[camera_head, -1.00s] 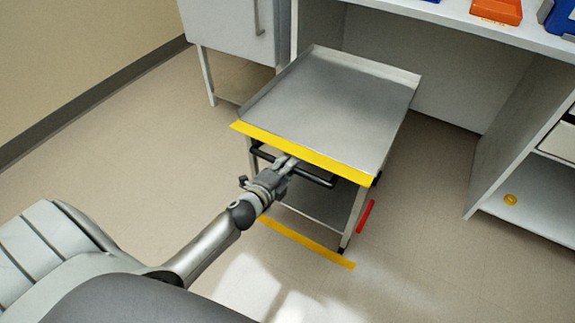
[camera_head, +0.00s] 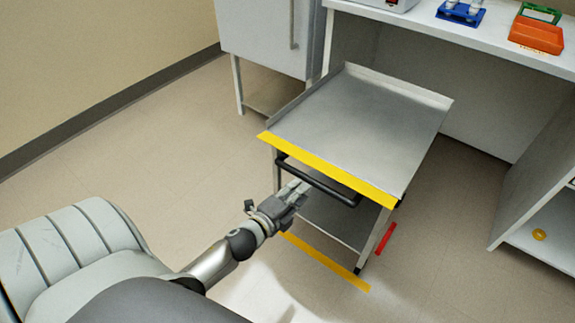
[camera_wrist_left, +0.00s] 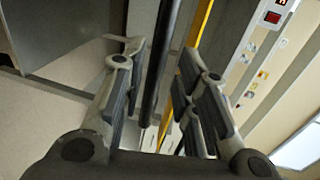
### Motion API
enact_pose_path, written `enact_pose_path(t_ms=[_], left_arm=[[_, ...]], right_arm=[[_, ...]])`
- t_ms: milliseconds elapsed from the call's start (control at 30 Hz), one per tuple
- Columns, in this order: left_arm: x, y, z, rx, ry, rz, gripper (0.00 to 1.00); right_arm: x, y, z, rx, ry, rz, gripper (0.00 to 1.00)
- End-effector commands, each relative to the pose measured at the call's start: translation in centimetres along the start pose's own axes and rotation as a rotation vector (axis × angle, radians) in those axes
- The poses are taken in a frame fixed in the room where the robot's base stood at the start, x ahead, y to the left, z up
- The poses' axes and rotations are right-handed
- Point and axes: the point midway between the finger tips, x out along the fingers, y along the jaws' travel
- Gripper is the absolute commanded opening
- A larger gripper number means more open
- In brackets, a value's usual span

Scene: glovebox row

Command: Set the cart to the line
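The cart (camera_head: 365,115) is a grey metal trolley with a raised rim, a yellow front edge strip and a lower shelf (camera_head: 330,222). Its black push handle (camera_head: 320,182) runs along the front under the top. A yellow line (camera_head: 325,262) lies on the floor at the cart's near side, close to its front leg. My left gripper (camera_head: 302,186) is just on the near side of the handle. In the left wrist view my left gripper (camera_wrist_left: 162,62) has its fingers spread, with the black handle bar (camera_wrist_left: 160,65) showing between them. My right gripper is out of view.
A red strip (camera_head: 385,238) lies on the floor right of the cart. A cabinet (camera_head: 265,40) stands behind left, a bench (camera_head: 470,40) with racks and an orange bin (camera_head: 537,35) behind, and a shelf unit (camera_head: 540,190) at right. Floor left of the cart is clear.

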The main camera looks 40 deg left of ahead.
Motion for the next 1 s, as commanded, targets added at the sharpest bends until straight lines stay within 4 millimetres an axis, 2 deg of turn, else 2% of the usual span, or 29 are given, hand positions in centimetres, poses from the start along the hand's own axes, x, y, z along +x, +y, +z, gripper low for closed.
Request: enact_pose_path(t_ms=[100, 333, 1000], left_arm=[[-2.2, 0.1, 0.0, -0.001, 0.0, 0.002, 0.28], [-4.5, 0.1, 0.0, -0.001, 0.0, 0.001, 0.28], [-4.9, 0.0, 0.0, -0.004, -0.002, 0.002, 0.28]], right_arm=[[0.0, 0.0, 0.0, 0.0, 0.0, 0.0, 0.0], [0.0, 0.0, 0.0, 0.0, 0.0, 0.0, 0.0], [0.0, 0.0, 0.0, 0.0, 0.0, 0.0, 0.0]])
